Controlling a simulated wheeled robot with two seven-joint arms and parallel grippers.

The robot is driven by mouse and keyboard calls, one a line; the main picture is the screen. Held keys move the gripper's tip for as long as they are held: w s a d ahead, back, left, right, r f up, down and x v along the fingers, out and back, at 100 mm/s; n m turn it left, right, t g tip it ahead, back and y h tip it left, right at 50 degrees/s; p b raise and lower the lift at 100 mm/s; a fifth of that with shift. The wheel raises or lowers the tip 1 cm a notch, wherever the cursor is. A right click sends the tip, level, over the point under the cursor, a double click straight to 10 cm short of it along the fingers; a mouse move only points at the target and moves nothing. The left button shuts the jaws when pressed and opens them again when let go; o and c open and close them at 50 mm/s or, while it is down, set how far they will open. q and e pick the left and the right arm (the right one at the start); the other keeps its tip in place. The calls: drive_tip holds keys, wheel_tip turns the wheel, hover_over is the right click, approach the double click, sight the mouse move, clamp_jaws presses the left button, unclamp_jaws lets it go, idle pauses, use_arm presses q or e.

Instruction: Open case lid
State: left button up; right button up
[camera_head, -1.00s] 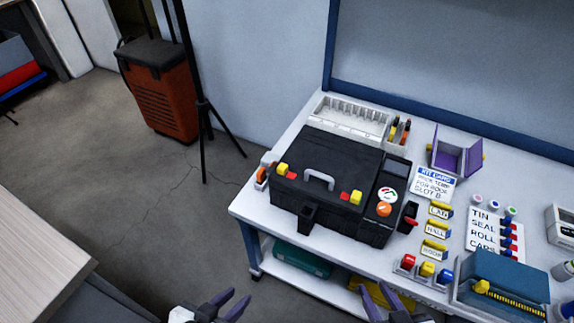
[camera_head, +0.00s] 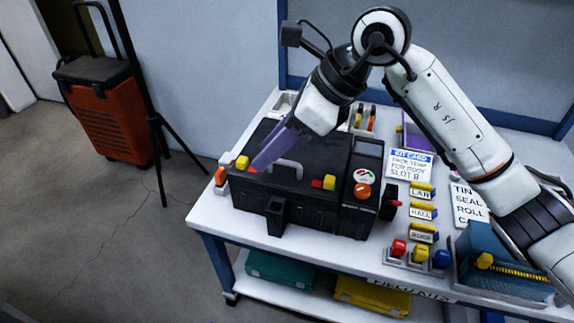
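The black case (camera_head: 310,208) stands on the white bench with its lid (camera_head: 318,155) shut. A grey handle (camera_head: 287,166) is on the lid, and yellow latches sit at the left (camera_head: 242,162) and right (camera_head: 329,182) of its front edge. My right arm reaches in from the right, over the case. My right gripper (camera_head: 262,160) points down and left, its purple fingers over the lid's front left part, close to the handle and left latch. I cannot tell whether it touches the lid or how far its fingers are apart. My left gripper is out of view.
Right of the case are a kit card (camera_head: 411,163), labelled LAB, HALL and ROOF pieces, coloured knobs (camera_head: 420,254) and a blue box (camera_head: 500,255). Green (camera_head: 279,271) and yellow (camera_head: 372,296) cases lie on the lower shelf. A tripod and an orange case (camera_head: 108,115) stand left on the floor.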

sight(287, 164)
drive_tip(key=w+d+r+t+h, duration=0.1)
drive_tip(key=w+d+t+h, duration=0.1)
drive_tip(key=w+d+h, duration=0.3)
drive_tip(key=shift+y, duration=0.9)
drive_tip(key=x, duration=0.3)
drive_tip(key=b+x, duration=0.1)
drive_tip(key=x, duration=0.2)
drive_tip(key=b+x, duration=0.1)
drive_tip(key=x, duration=0.2)
drive_tip(key=shift+s+d+f, duration=0.15)
drive_tip(key=shift+s+f, duration=0.05)
drive_tip(key=shift+s, duration=0.2)
clamp_jaws()
